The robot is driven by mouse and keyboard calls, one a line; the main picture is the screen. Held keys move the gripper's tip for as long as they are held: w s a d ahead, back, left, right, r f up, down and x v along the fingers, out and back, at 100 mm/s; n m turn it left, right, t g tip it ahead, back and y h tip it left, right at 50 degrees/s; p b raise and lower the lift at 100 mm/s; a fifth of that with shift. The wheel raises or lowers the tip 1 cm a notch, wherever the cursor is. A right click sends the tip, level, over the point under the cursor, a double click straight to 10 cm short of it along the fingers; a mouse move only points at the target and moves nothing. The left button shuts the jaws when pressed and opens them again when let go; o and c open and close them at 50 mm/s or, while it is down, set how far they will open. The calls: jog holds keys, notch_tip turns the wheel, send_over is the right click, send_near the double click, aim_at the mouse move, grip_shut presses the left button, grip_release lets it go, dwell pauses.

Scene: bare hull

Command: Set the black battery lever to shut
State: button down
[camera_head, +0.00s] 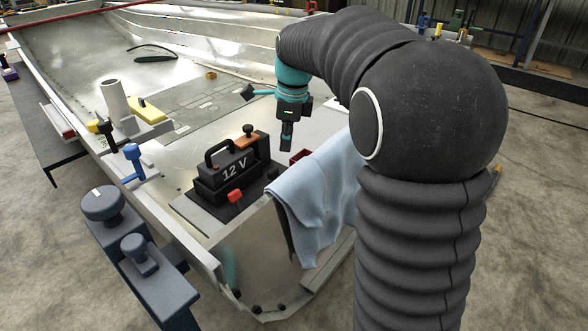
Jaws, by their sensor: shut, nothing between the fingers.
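A black battery (235,172) marked "12 V" stands on a dark mat at the near end of the hull. A black arched handle (222,148) rises from its top. A small black knob (248,130) sits above an orange-brown block (247,142) at its far right. I cannot tell which black part is the lever, nor its setting. A red knob (235,196) is at the battery's near side. My gripper (286,147) is shut and empty, pointing down to the right of the battery, apart from it.
A light blue cloth (315,195) hangs over the hull's edge beside a small red box (299,156). A dark blue clamp (140,250) is at the near left. The hull floor beyond is mostly clear.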

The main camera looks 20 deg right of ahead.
aim_at(273, 173)
jog(key=w+f+m, duration=0.1)
jog(key=f+m, duration=0.1)
jog(key=f, duration=0.1)
jog(key=f+m+b, duration=0.1)
jog(key=f+m, duration=0.1)
jog(key=f, duration=0.1)
jog(key=w+f+m, duration=0.1)
jog(key=f+m, duration=0.1)
jog(key=f, duration=0.2)
jog(key=shift+w+a+m+t, duration=0.3)
jog(key=shift+a+m, duration=0.1)
jog(key=shift+r, duration=0.15)
